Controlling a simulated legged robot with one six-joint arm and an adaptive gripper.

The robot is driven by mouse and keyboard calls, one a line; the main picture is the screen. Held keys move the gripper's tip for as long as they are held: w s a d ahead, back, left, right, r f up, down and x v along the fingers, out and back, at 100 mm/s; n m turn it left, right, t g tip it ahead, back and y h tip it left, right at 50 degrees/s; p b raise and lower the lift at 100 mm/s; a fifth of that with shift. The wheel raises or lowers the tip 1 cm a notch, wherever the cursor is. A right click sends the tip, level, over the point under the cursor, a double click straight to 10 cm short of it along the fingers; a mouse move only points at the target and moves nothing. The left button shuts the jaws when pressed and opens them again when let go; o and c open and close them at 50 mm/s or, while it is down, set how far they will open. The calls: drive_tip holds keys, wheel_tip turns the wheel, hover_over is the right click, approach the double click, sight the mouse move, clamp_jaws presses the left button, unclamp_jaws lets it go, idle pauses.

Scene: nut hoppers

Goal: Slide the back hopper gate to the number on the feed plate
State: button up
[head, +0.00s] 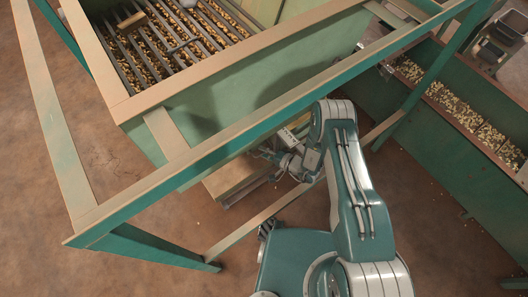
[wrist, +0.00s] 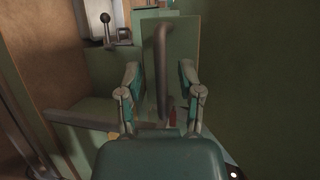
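In the wrist view my gripper (wrist: 160,95) is open, with its two fingers apart. A dark upright bar (wrist: 161,65), which looks like a handle, shows between the fingers in the picture; I cannot tell if either finger touches it. A green panel (wrist: 182,45) stands behind the bar. A small red mark (wrist: 172,118) shows low between the fingers. In the head view my gripper (head: 279,166) is low beside the green hopper (head: 215,115), under the frame rail. A small pale plate (head: 287,137) shows there; any number on it is too small to read.
A second nut-filled trough (head: 460,115) stands at right. In the wrist view a ball-topped lever (wrist: 105,30) stands at upper left, and a green wall (wrist: 255,80) fills the right.

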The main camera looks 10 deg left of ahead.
clamp_jaws()
drive_tip(key=shift+s+d+f, duration=0.15)
drive_tip(key=shift+s+d, duration=1.65)
drive_tip(key=shift+d, duration=0.15)
drive_tip(key=shift+o, duration=1)
unclamp_jaws()
drive_tip(key=shift+w+a, duration=0.1)
drive_tip(key=v, duration=1.2)
